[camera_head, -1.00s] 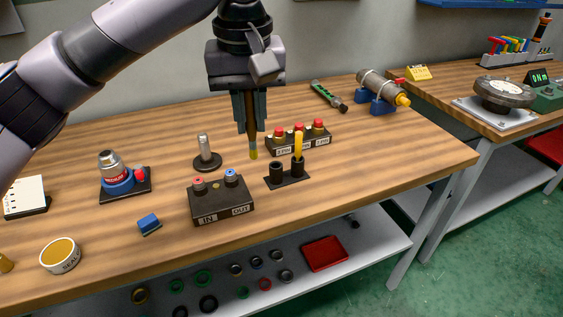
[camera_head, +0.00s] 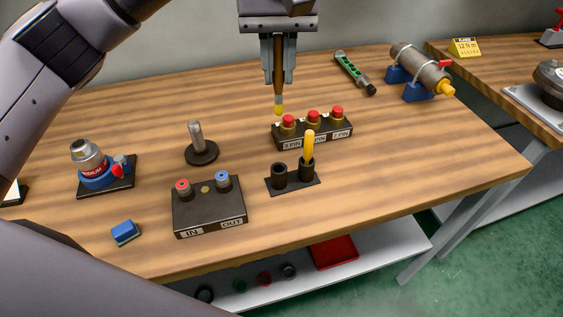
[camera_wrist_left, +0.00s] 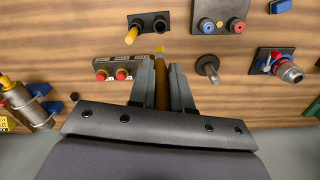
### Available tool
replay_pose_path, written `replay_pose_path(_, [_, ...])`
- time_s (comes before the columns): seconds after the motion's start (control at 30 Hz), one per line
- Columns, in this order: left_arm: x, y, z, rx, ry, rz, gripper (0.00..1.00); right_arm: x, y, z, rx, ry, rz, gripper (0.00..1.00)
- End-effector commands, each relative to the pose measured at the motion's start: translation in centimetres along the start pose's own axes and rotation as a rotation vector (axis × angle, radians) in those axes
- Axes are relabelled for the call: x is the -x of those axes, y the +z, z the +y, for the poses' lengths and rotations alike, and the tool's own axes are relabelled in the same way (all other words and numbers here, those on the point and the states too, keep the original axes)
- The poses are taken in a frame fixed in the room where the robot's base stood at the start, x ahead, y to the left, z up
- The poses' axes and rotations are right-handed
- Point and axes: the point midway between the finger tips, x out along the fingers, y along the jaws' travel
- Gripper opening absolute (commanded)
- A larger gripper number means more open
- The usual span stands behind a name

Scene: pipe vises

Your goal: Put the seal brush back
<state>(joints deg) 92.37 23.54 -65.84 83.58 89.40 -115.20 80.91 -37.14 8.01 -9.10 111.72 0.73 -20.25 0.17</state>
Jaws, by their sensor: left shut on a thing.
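My left gripper (camera_head: 278,80) is shut on the seal brush (camera_head: 278,64), which has a brown handle and a yellow-stained tip pointing down. The brush hangs upright in the air; in the head view its tip shows just above the left end of the row of red-capped pins. The left gripper (camera_wrist_left: 162,88) and brush (camera_wrist_left: 162,95) also show in the left wrist view. A black two-cup holder (camera_head: 292,186) stands in front on the table. Its left cup (camera_head: 279,175) looks empty; its right cup holds a yellow-handled tool (camera_head: 309,146). My right gripper is not in view.
The pin rack (camera_head: 313,133) stands behind the holder. The IN/OUT block (camera_head: 209,207) and an upright metal post (camera_head: 198,145) are to the left. A blue block (camera_head: 125,232) lies near the front edge. A clamped pipe (camera_head: 420,68) is at back right.

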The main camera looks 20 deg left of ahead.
Motion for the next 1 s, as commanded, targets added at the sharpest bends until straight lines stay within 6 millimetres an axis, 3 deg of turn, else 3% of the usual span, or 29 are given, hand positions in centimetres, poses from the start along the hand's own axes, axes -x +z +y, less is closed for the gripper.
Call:
replay_pose_path(0.03, [-1.8, 0.1, 0.0, -0.001, -0.002, -0.006, 0.0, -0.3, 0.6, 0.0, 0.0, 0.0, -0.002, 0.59])
replay_pose_path(0.4, [-11.1, 0.1, 0.0, 0.0, 0.0, -0.006, 0.0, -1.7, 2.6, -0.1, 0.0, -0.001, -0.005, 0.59])
replay_pose_path(0.53, [-13.1, 0.1, 0.0, 0.0, 0.001, -0.003, 0.0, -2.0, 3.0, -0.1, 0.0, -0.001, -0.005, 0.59])
replay_pose_path(0.77, [-14.6, 0.0, -0.1, 0.001, -0.001, 0.0, 0.0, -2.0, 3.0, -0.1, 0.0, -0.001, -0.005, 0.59])
replay_pose_path(1.0, [-18.0, 0.0, 0.0, 0.001, -0.001, -0.001, 0.0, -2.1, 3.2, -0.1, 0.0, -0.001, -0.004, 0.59])
